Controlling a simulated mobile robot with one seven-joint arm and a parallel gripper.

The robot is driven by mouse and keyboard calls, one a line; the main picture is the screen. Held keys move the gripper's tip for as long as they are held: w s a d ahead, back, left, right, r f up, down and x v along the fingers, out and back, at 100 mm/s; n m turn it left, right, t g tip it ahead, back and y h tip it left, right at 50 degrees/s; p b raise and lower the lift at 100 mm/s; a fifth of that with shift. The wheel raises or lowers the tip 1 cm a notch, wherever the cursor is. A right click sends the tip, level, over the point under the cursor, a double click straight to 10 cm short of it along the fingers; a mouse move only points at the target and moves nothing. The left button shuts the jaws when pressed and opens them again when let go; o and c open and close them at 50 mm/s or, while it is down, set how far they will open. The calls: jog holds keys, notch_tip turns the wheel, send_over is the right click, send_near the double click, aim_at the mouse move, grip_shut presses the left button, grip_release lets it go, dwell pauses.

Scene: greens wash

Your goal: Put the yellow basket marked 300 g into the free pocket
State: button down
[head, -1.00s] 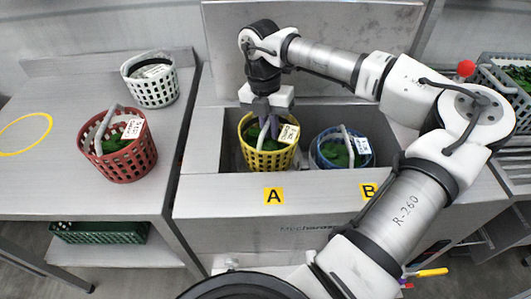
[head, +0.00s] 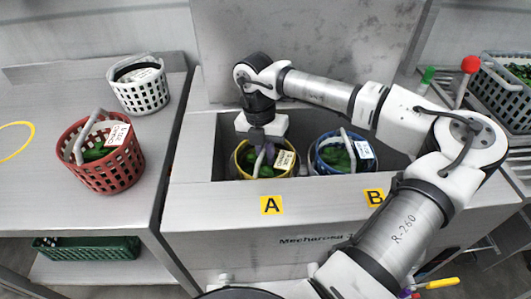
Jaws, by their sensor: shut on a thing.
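The yellow basket (head: 242,163) holds greens and carries a white tag (head: 285,160) whose print is too small to read. It is down in the sink trough behind the label A (head: 271,205), with its lower part hidden by the front wall. My gripper (head: 262,150) is above it, shut on its handle. The blue basket (head: 318,158), with greens and a tag, is in the trough just to the right, behind the label B (head: 373,196). I cannot tell whether the yellow basket rests on the bottom.
A red basket (head: 118,170) with greens and a white basket (head: 140,92) stand on the left counter, near a yellow ring (head: 30,140). A grey crate (head: 500,90) with greens is at the right. A red knob (head: 471,64) stands beside it. A green crate (head: 90,248) lies below the counter.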

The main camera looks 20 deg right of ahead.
jog(key=c, duration=1.5)
grip_release()
notch_tip(320, 180, up, 8)
jog(key=w, duration=0.1)
jog(key=shift+w+a+f, duration=0.15)
jog(key=shift+a, duration=0.1)
